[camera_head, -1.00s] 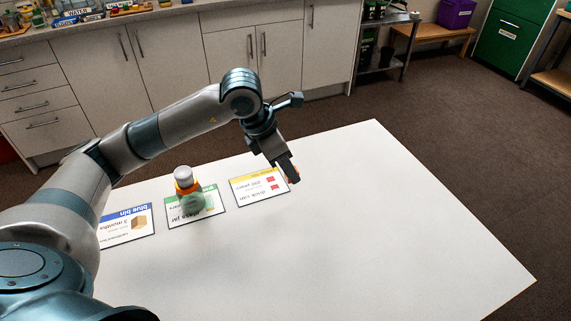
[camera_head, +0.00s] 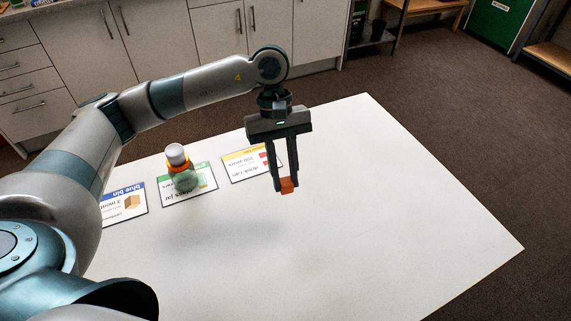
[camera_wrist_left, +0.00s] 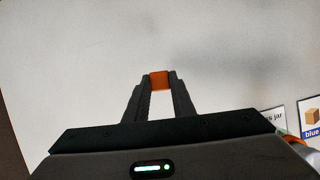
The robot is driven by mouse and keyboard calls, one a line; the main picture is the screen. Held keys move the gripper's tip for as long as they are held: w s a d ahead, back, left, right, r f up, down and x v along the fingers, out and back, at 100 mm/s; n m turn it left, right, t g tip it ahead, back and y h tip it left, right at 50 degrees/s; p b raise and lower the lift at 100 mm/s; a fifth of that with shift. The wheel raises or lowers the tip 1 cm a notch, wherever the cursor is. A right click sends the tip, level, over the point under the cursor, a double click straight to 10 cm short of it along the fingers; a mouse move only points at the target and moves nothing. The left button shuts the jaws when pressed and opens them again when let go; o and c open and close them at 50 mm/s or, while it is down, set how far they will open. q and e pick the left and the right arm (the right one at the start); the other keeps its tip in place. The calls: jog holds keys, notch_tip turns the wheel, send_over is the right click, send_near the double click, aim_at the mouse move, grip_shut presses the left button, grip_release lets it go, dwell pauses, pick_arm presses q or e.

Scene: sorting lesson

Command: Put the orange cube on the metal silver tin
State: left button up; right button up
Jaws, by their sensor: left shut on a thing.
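My left gripper (camera_head: 286,187) is shut on the orange cube (camera_head: 287,186), which sits between its fingertips above the white table. The gripper points down, in front of the yellow-topped card. In the left wrist view the orange cube (camera_wrist_left: 160,80) is pinched between the two dark fingertips of the left gripper (camera_wrist_left: 159,82), with the pale tabletop behind it. No metal silver tin shows in either view. My right gripper is not in view.
A glass jar (camera_head: 183,179) with an orange band and white lid stands on the green-topped card (camera_head: 204,187). A blue-topped card (camera_head: 124,207) lies left of it, a yellow-topped card (camera_head: 240,166) right. The white table (camera_head: 400,200) is clear at the right and front.

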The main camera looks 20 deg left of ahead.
pick_arm(q)
jog(key=m+y, duration=0.1)
jog(key=m, duration=0.1)
jog(key=s+m, duration=0.1)
jog(key=m, duration=0.1)
jog(key=s+m+g+y, duration=0.1)
jog(key=m, duration=0.2)
jog(key=shift+s+d+r+y, duration=0.1)
jog(key=shift+s+r+y, duration=0.1)
jog(key=shift+r+y, duration=0.15)
jog(key=shift+s+r+m, duration=0.1)
jog(key=shift+s+m, duration=0.15)
jog(key=shift+m, duration=0.55)
jog(key=shift+a, duration=0.2)
